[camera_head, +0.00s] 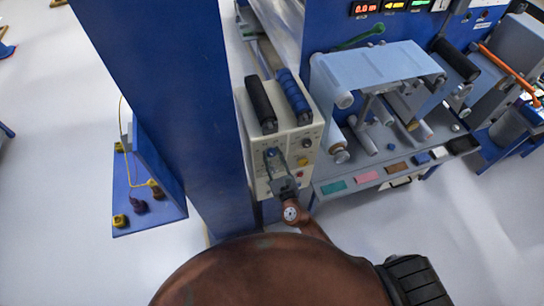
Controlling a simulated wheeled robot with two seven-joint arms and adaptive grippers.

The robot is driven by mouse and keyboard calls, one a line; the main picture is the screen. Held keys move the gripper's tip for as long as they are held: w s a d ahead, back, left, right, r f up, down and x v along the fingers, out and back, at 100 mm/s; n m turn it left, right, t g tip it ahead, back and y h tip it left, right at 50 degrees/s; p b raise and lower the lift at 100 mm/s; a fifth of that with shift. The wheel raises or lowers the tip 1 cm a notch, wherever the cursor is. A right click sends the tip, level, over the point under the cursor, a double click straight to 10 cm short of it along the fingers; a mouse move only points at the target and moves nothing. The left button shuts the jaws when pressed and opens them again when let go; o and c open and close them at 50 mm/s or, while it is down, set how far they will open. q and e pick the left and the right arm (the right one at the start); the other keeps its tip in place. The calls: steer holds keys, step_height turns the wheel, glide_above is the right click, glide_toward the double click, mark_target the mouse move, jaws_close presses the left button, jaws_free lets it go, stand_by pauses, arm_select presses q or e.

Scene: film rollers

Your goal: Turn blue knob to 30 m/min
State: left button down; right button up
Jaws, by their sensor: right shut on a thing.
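A beige control box (254,146) stands beside the blue column, with small knobs and buttons on its front. The blue knob (270,152) is on the left part of that front, at the tip of my right gripper (276,163). My right gripper reaches the panel from below and is shut on the knob, covering part of it. The knob's pointer and scale are too small to read. A red display (366,8) at the top of the machine reads about 0.0. My left gripper is not in view.
A black roller (260,103) and a blue roller (293,94) lie on top of the box. A tall blue column (170,100) is close on the left. The film machine (375,66) with rollers and a shelf of coloured samples (367,177) stands to the right.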

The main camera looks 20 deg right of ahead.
steer(key=m+b, duration=0.3)
steer(key=m, duration=0.2)
steer(key=shift+f+b, duration=0.1)
steer(key=shift+b, duration=0.25)
steer(key=m+b, duration=0.3)
steer(key=m, duration=0.3)
steer(key=shift+d+m, duration=0.1)
steer(key=shift+m, duration=0.2)
steer(key=m+b, duration=0.2)
steer(key=m, duration=0.2)
steer(key=shift+m, duration=0.3)
steer(key=shift+m+b, duration=0.35)
steer(key=shift+m, duration=1.45)
steer(key=o, duration=1.2)
steer(key=shift+c, duration=0.2)
steer(key=shift+s, duration=0.2)
steer(key=s, duration=0.7)
steer(key=shift+d, duration=0.15)
